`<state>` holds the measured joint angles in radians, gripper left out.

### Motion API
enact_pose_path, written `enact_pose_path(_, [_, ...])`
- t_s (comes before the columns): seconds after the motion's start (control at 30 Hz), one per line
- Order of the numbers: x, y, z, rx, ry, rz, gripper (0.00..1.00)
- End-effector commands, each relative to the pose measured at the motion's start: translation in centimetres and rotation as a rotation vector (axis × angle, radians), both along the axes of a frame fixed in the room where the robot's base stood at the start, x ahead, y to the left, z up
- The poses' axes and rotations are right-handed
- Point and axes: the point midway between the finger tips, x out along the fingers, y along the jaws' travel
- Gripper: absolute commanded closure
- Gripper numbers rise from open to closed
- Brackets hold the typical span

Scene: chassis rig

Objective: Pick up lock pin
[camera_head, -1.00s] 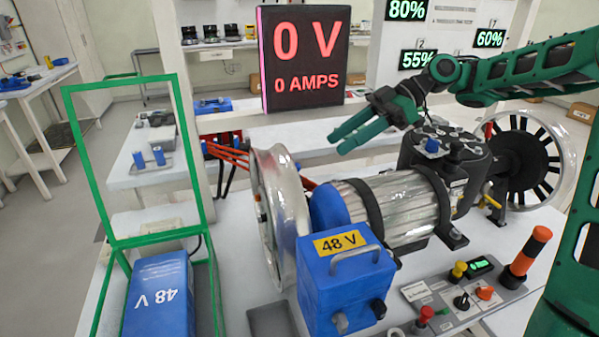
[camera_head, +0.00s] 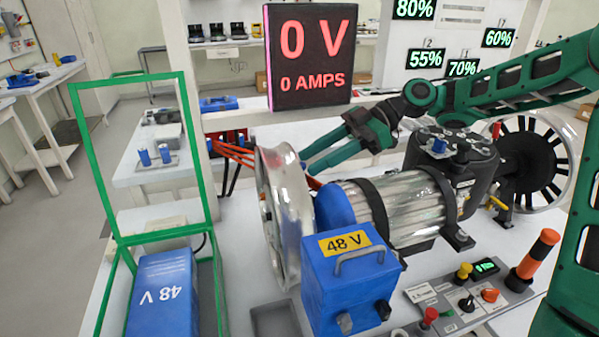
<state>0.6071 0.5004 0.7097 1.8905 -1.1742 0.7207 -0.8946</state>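I cannot tell for certain which part is the lock pin. A small yellow pin-like part (camera_head: 497,202) sticks out low at the right of the black housing. A small red part (camera_head: 495,130) stands near the top of the spoked wheel. My gripper (camera_head: 305,163) has two green fingers pointing left, above and behind the ribbed metal cylinder (camera_head: 412,207) and near the silver wheel rim (camera_head: 285,190). The fingers look apart, with nothing seen between them. Whether the tips touch anything is hard to tell.
A blue 48 V box (camera_head: 347,272) stands in front of the cylinder. A control panel (camera_head: 455,308) with knobs lies at the lower right. A green frame (camera_head: 197,150) rises around another blue 48 V box (camera_head: 160,300) at left.

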Motion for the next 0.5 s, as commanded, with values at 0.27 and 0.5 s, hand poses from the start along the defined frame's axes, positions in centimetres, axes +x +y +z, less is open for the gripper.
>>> enact_pose_path(0.27, [-0.4,1.29,-0.64,-0.001,0.0,0.0,0.6])
enact_pose_path(0.5, [-0.37,1.24,-0.63,-0.001,-0.001,-0.001,0.87])
